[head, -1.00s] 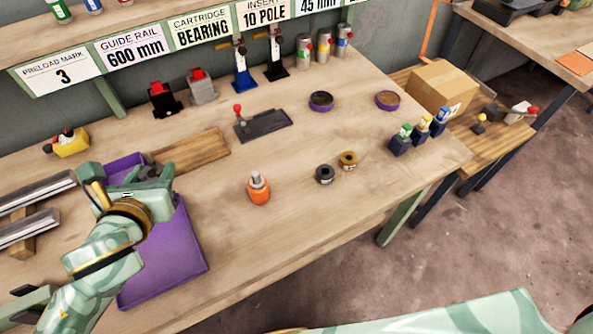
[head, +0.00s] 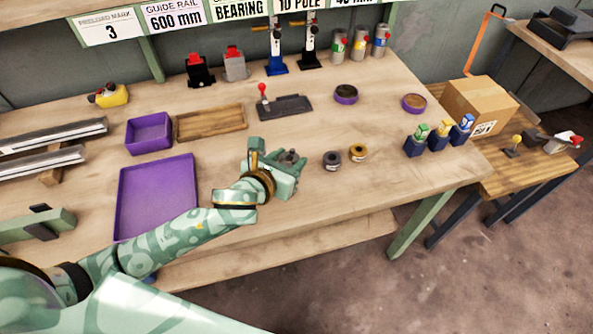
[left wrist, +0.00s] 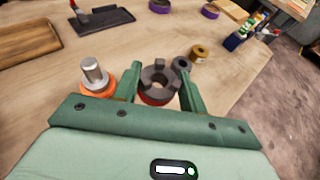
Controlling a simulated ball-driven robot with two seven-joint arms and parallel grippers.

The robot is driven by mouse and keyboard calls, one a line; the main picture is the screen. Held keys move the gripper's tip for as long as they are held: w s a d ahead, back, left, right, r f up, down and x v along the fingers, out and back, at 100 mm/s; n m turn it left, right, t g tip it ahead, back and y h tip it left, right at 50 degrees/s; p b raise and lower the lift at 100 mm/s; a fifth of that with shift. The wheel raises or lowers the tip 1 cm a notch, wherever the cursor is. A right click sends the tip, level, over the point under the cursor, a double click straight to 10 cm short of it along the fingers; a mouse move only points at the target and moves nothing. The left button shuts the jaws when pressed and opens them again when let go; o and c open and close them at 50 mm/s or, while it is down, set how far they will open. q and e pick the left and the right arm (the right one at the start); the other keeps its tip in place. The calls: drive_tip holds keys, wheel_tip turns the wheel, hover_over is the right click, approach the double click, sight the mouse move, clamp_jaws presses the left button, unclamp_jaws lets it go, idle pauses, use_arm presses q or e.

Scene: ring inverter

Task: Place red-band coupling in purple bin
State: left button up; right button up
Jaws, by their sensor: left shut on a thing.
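My left gripper (head: 289,164) is out over the middle of the bench, right of the purple bins. In the left wrist view its fingers (left wrist: 160,92) are shut on a dark grey, toothed coupling (left wrist: 158,78) with a red band (left wrist: 155,99) low on its side. In the head view the coupling (head: 290,157) shows only as a small dark shape at the fingers. A large shallow purple bin (head: 157,200) lies on the bench at left; a smaller purple bin (head: 149,133) stands behind it. Both look empty. My right gripper is not in view.
An orange part with a silver post (left wrist: 95,75) stands just left of the fingers. A dark ring (head: 332,160) and a gold ring (head: 358,152) lie to the right. A wooden tray (head: 211,123) and a dark lever plate (head: 285,107) are behind.

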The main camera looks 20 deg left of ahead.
sight(292, 161)
use_arm(q)
drive_tip(key=w+f, duration=0.1)
drive_tip(key=w+f+b, duration=0.1)
drive_tip(key=f, duration=0.1)
drive_tip(key=w+f+b, duration=0.1)
drive_tip(key=shift+a+f, duration=0.2)
drive_tip(key=shift+f, duration=0.05)
drive_tip(key=shift+w+f, duration=0.4)
drive_tip(key=shift+w, duration=0.05)
wheel_tip(292, 161, down, 4)
drive_tip(key=b, duration=0.2)
drive_tip(key=shift+w+r+b, duration=0.1)
drive_tip(key=shift+r+b, duration=0.1)
drive_tip(key=shift+b, duration=0.2)
drive_tip(key=shift+r, duration=0.2)
drive_tip(key=o, duration=0.8)
drive_tip(key=shift+a+f, duration=0.1)
drive_tip(key=shift+f, duration=0.05)
drive_tip(key=shift+o, duration=0.4)
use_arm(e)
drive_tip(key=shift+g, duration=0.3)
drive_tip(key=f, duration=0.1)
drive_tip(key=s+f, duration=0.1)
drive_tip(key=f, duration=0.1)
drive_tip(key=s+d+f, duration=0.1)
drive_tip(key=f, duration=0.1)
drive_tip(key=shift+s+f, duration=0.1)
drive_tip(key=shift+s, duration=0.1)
